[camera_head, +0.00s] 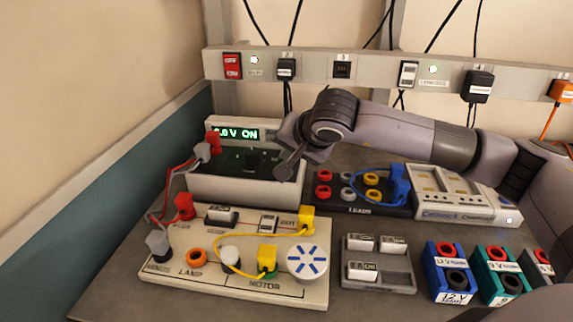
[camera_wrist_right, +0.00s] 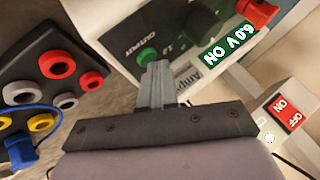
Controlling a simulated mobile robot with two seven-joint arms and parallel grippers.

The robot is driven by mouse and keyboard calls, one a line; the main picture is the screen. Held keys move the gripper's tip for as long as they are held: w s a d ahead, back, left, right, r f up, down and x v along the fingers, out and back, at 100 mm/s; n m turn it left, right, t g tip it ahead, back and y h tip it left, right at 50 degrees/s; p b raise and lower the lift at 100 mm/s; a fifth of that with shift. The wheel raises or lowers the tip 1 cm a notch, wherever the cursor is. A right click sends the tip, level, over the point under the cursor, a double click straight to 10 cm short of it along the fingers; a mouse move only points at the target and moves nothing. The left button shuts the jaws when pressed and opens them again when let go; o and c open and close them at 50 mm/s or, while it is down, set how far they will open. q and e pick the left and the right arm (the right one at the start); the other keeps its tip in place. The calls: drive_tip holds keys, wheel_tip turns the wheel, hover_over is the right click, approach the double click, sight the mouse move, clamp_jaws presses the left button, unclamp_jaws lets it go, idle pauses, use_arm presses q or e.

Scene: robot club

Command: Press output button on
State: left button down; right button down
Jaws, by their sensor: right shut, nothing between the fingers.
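The power supply (camera_head: 245,188) stands at the back left of the bench, and its lit display (camera_head: 234,134) reads 6.0 V ON. In the right wrist view the display (camera_wrist_right: 229,44) appears upside down. The green output button (camera_wrist_right: 146,56), beside the word OUTPUT, is partly covered by my fingertips there. My right gripper (camera_head: 284,171) reaches in from the right over the supply's right end; its fingers (camera_wrist_right: 158,68) are shut and empty, at the button. I cannot tell whether they touch it. My left gripper is not in view.
Red and grey plugs with leads (camera_head: 211,142) stand at the supply's left. The lamp and motor board (camera_head: 180,270) lies in front. A dark socket block (camera_head: 347,208) is to the right. A wall rail (camera_head: 315,65) carries switches and adapters behind.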

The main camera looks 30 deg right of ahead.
idle(0.4)
drive_tip(key=shift+r, duration=0.4)
drive_tip(key=shift+r, duration=0.1)
wheel_tip(320, 180, up, 6)
drive_tip(key=p, duration=0.3)
idle(0.7)
